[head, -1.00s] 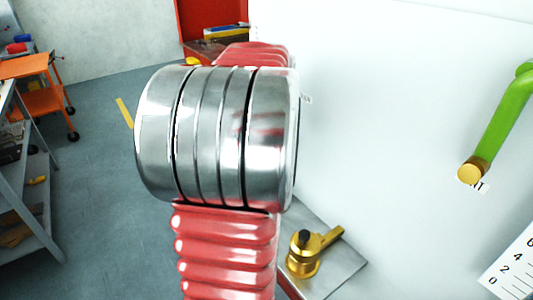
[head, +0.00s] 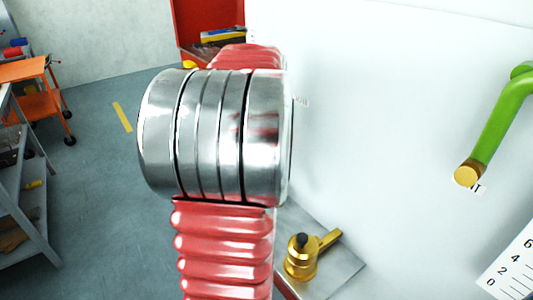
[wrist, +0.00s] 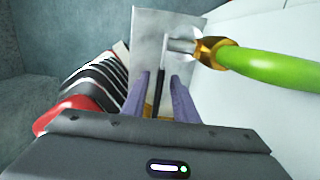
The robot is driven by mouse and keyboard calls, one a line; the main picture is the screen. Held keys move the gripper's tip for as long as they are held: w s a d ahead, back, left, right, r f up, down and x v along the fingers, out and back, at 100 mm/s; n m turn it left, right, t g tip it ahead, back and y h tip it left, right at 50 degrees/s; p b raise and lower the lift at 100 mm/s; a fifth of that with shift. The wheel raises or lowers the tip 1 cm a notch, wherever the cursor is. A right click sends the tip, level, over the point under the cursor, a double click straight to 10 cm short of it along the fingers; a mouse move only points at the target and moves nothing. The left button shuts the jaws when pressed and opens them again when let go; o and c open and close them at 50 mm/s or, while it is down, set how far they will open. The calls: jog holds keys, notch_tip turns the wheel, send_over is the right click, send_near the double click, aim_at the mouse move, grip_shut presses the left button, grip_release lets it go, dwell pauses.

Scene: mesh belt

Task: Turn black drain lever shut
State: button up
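A thin black lever (wrist: 159,92) stands upright in the wrist view, in front of a grey metal plate (wrist: 150,35). My gripper (wrist: 161,80) has two purple fingers, one on each side of the black lever, with a visible gap between them. The fingers look open around the lever; I cannot tell whether either touches it. The lever's lower end is hidden by the gripper body. In the head view my arm fills the middle, and neither my gripper nor the black lever can be made out.
A green handle or pipe (wrist: 275,68) with a brass end lies just right of the fingers in the wrist view. In the head view a brass valve (head: 300,262) sits on a metal plate, close right of my arm. A white wall (head: 390,100) rises behind.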

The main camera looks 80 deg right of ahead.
notch_tip(320, 180, up, 14)
jog(key=shift+s+a+f, duration=0.15)
jog(key=shift+s+a, duration=0.15)
dwell(0.5)
dwell(0.6)
